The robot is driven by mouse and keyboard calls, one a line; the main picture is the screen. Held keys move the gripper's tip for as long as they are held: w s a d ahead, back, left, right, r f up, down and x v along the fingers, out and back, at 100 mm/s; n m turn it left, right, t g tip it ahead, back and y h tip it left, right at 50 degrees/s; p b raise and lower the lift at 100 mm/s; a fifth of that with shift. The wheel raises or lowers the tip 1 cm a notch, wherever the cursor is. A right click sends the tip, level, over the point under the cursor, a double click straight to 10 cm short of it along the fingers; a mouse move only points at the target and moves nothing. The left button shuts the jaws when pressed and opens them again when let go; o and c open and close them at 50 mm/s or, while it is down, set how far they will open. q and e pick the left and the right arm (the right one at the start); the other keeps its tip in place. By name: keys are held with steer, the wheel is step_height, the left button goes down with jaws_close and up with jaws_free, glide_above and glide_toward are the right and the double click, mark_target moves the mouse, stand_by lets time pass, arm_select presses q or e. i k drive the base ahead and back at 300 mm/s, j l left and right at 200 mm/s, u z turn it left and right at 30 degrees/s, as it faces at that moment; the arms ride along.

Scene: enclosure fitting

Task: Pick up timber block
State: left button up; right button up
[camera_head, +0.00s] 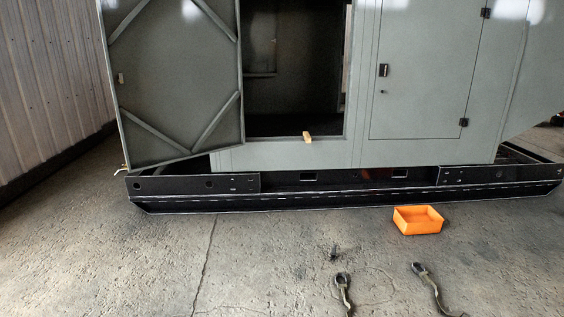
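The timber block (307,137) is a small light-brown piece. It rests on the lower sill of the open doorway in the grey-green enclosure (280,157), near the right part of the opening. One end points toward me.
The enclosure's left door (175,85) stands open; the right door (420,75) is shut. A black skid base (330,198) juts out below the sill. An orange open bin (418,226) sits on the concrete floor.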

mark_target(308, 139)
steer(key=i, duration=2.2)
steer(key=i+z, duration=0.15)
steer(key=i, duration=0.4)
steer(key=i+j+z, duration=0.15)
steer(key=i, duration=0.4)
steer(key=i+j+z, duration=0.15)
steer(key=i, duration=0.4)
